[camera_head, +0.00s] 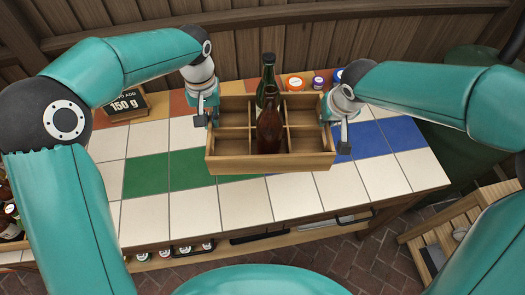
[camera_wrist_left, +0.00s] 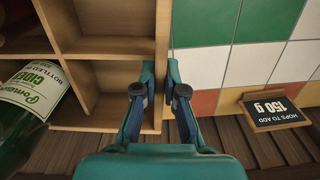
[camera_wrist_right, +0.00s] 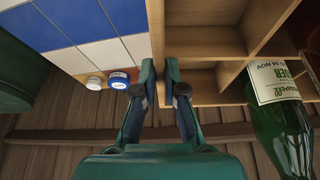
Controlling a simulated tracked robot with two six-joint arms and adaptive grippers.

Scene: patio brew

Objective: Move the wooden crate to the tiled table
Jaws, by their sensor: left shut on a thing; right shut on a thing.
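The wooden crate (camera_head: 235,165) is a divided box over the tiled table (camera_head: 190,208), near its middle. A brown bottle (camera_head: 269,130) and a green bottle (camera_head: 268,72) stand in its middle column; other compartments look empty. My left gripper (camera_head: 208,113) is shut on the crate's left wall, and the left wrist view shows that wall (camera_wrist_left: 162,40) between the fingers. My right gripper (camera_head: 338,124) is shut on the right wall (camera_wrist_right: 157,35). The crate looks roughly level. I cannot tell whether its bottom touches the tiles.
A small sign reading 150 g (camera_head: 125,106) stands at the back left. Small lidded jars (camera_head: 295,83) line the back edge beside the crate. A wooden fence (camera_head: 130,40) rises behind. Front white, green and blue tiles are clear. A wooden stand (camera_head: 445,235) is at the lower right.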

